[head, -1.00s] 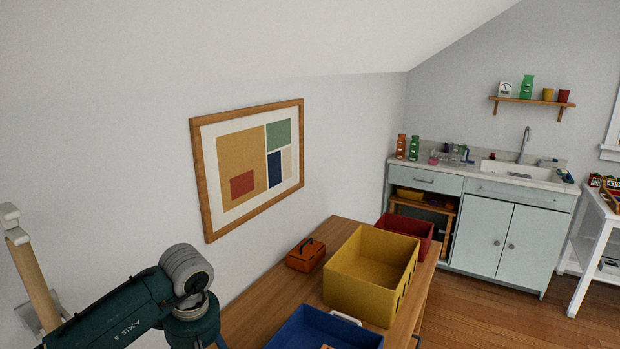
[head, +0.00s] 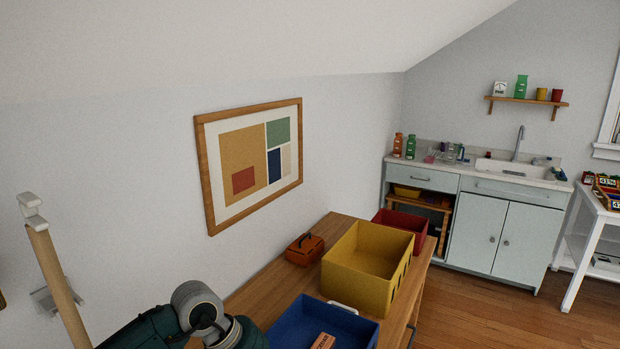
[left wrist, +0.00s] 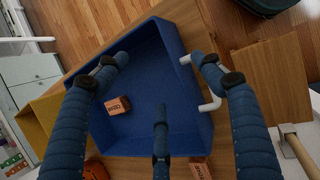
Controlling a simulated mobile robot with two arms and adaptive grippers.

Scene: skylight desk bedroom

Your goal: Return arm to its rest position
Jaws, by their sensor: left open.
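My left arm shows at the bottom of the head view, but its gripper is outside that view. In the left wrist view my left gripper (left wrist: 165,76) has its three blue fingers spread apart with nothing between them. It is above a blue bin (left wrist: 180,135), which also shows in the head view (head: 290,328). A small orange-brown block with dark lettering (left wrist: 118,105) lies inside the bin; it also shows in the head view (head: 323,341). My right gripper is in neither view.
A yellow bin (head: 345,282), a red bin (head: 425,224) and an orange box (head: 305,249) stand on the wooden desk (head: 258,291) along the wall. Another small block (left wrist: 200,168) lies beside the blue bin. A wooden pole (head: 58,285) stands at the left.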

